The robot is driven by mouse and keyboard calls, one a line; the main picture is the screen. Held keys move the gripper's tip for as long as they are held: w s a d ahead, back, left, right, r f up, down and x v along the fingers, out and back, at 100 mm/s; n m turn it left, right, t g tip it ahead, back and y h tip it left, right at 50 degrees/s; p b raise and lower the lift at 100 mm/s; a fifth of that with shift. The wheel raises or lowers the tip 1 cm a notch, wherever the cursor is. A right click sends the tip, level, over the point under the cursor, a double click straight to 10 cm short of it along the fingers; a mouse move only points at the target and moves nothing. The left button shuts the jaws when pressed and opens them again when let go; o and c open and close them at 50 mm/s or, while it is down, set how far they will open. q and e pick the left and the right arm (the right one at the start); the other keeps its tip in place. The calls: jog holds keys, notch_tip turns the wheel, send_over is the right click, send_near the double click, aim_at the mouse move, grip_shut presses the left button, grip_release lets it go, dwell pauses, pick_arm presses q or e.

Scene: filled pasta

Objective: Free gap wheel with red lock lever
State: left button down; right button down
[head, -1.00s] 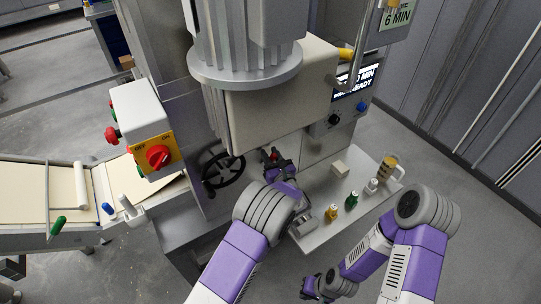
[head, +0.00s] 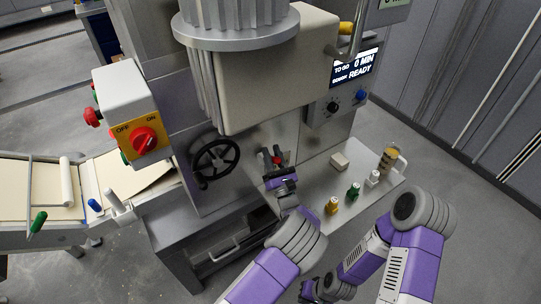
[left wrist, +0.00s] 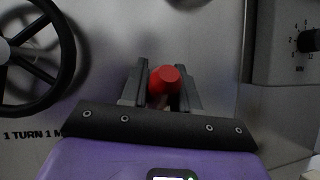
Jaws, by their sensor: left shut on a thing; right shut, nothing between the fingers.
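The gap wheel (head: 215,160) is a black spoked handwheel on the machine's front panel. It also shows at the left of the left wrist view (left wrist: 68,58), above lettering that begins "1 TURN 1 M". The red knob of the lock lever (left wrist: 168,78) sits between my left gripper's fingers (left wrist: 163,90), which are shut on it. In the head view the red knob (head: 277,160) shows small at the tips of my left gripper (head: 274,162), right of the wheel. The lever's shaft is mostly hidden. My right gripper (head: 314,290) is shut and empty, low at the bottom edge.
A steel shelf (head: 345,205) at the right holds small bottles, a pale block (head: 339,161) and a jar (head: 388,160). A yellow switch box with a red knob (head: 143,140) is left of the wheel. A pasta sheet conveyor (head: 40,190) lies left.

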pick_arm(q)
jog(key=shift+s+d+f+t, duration=0.15)
jog(key=shift+f+t, duration=0.15)
jog(key=shift+t, duration=0.1)
jog(key=c, duration=1.2)
grip_release()
jog(key=p+v, duration=0.1)
jog(key=v, duration=0.6)
jog(key=shift+s+f, duration=0.2)
jog(key=shift+s, duration=0.05)
